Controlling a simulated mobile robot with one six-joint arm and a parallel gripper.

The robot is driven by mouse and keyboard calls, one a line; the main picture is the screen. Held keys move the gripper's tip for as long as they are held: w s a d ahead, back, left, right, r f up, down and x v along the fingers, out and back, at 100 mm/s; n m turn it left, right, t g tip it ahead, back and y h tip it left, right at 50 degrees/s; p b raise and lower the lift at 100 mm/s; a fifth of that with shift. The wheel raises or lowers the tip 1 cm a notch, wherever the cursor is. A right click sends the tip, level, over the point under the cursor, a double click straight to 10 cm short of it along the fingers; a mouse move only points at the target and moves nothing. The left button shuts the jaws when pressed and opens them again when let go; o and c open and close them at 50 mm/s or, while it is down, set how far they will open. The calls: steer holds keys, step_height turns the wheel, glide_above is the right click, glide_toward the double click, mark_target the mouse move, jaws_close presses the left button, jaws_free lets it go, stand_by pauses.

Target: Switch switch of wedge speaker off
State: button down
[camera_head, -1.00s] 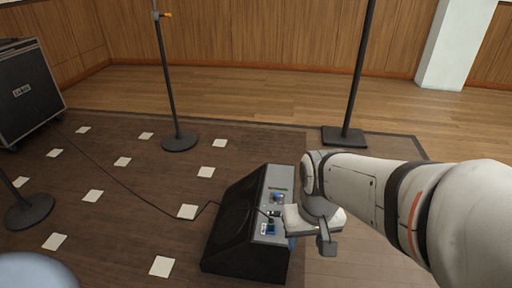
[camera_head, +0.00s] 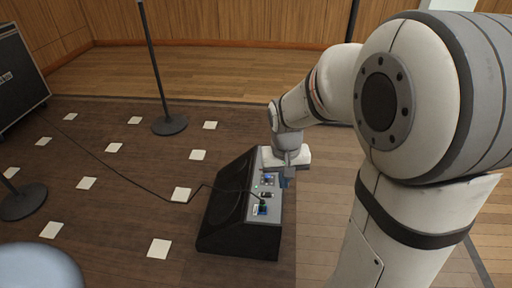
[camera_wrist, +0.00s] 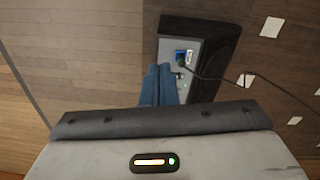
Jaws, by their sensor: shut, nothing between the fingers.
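The black wedge speaker (camera_head: 222,228) sits on the floor with a grey control panel (camera_head: 274,215) on its right side. My gripper (camera_head: 288,182) is shut and empty, at the right edge of the upper panel. In the wrist view the blue fingers (camera_wrist: 158,70) lie beside the panel (camera_wrist: 204,62) and cover part of it. I cannot tell whether they touch it.
A black cable (camera_head: 125,178) runs across the floor to the speaker. A stand (camera_head: 170,125) is behind it, and another base (camera_head: 22,203) is at left. A black amplifier cabinet (camera_head: 18,85) stands far left. White squares mark the dark floor. Floor right of the speaker is clear.

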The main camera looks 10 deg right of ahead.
steer(key=w+f+m+p, duration=0.1)
steer(key=w+f+p, duration=0.3)
steer(key=w, duration=0.7)
steer(key=m+h+p, duration=0.1)
steer(key=p, duration=0.5)
glide_above(268, 195)
steer(key=a, duration=0.2)
step_height(268, 195, down, 9)
steer(key=shift+w+r+g, duration=0.1)
steer(key=shift+w+g, duration=0.3)
steer(key=shift+d, duration=0.1)
steer(key=f+b, duration=0.1)
steer(key=f, duration=0.3)
steer(key=d+f+b, duration=0.1)
steer(key=f+b, duration=0.1)
steer(key=f, duration=0.3)
steer(key=f+b, duration=0.2)
steer(key=f, duration=0.3)
steer(key=shift+s+d, duration=0.25)
steer(key=shift+d, duration=0.05)
steer(key=shift+r, duration=0.1)
